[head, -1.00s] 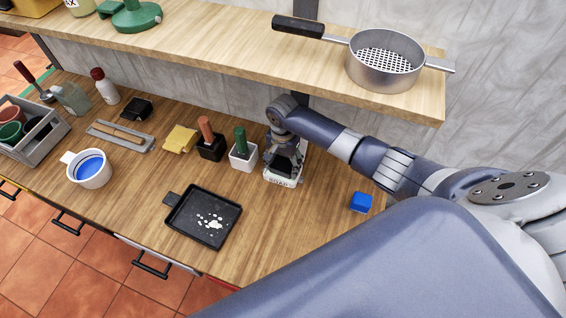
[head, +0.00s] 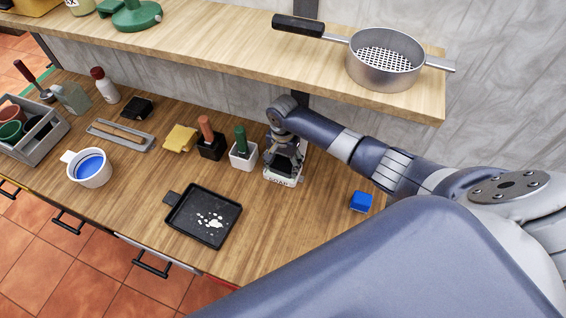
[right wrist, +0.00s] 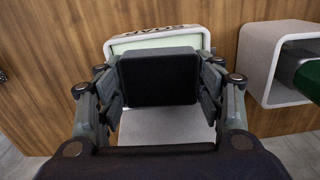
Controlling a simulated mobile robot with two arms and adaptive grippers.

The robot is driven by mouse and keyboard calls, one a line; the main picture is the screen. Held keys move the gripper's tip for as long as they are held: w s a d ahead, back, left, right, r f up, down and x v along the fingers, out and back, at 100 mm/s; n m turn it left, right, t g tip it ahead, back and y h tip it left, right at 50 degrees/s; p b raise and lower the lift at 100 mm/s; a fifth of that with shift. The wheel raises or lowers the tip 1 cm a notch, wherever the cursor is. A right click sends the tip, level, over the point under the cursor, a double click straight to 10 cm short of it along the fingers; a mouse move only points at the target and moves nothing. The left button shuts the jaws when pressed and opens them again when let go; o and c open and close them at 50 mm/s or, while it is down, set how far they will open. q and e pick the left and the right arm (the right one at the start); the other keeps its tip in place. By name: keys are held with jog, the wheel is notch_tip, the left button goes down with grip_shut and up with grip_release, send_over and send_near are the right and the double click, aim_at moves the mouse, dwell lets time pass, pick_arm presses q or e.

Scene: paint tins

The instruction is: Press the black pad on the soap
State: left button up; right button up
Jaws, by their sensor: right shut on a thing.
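The soap (head: 283,180) is a white box with dark lettering on its front, on the counter by the wall. In the right wrist view it shows as a pale body (right wrist: 160,127) with a greenish top. Its black pad (right wrist: 158,75) is a dark rounded block. My right gripper (head: 286,163) is over the soap from above, and in the right wrist view its fingers (right wrist: 160,85) are on both sides of the pad, shut on it. The gripper hides most of the pad in the head view. How far the pad is pressed cannot be told. My left gripper is not in view.
A white holder with a green handle (head: 240,139) stands close left of the soap. A black tray (head: 203,217) lies in front, a blue block (head: 361,202) to the right. A wooden shelf (head: 230,50) with a sieve pan (head: 385,62) runs above.

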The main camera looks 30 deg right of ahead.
aim_at(283, 164)
jog(key=shift+s+f, duration=0.1)
jog(key=shift+s, duration=0.05)
dwell(1.3)
jog(key=shift+p, duration=0.35)
notch_tip(283, 164, up, 7)
jog(key=p, duration=0.8)
dwell(0.6)
